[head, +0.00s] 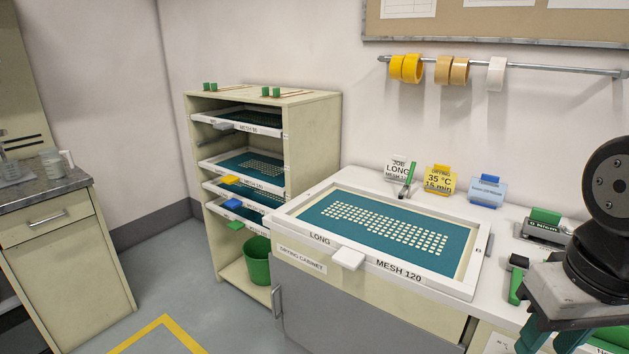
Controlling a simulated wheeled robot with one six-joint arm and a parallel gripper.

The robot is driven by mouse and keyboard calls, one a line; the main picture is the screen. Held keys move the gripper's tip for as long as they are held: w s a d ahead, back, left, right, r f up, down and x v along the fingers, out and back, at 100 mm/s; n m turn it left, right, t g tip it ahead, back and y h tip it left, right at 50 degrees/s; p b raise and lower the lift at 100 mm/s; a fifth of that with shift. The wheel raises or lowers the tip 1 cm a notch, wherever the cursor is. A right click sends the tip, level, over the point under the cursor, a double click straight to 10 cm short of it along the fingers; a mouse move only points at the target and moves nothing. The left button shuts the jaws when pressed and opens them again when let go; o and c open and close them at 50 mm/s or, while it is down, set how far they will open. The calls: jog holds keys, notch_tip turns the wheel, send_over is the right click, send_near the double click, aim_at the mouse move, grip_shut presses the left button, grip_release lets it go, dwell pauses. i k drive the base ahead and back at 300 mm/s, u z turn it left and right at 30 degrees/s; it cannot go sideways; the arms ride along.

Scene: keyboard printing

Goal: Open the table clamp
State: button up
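A grey block with a green top (545,226) sits at the right on the white worktop, with partly readable lettering on its front. It may be the table clamp, but I cannot be sure. A black and green handled piece (516,278) lies in front of it, partly hidden behind my gripper. My gripper (560,340) is at the lower right, above the worktop's front. Green parts show at its lower end, and the fingertips run out at the frame's bottom edge. I cannot see whether it holds anything.
A framed screen (478,262) marked LONG and MESH 120 lies on the worktop left of my gripper, with a white tab (347,258) at its front. Small signs (440,180) stand behind it. A shelf rack (318,125) with more screens stands left. Floor between the cabinets is clear.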

aim_at(401, 193)
jog(key=u, duration=1.65)
jog(key=i, duration=3.35)
jog(key=z, duration=3.65)
jog(key=i, duration=0.5)
jog(key=u, duration=0.1)
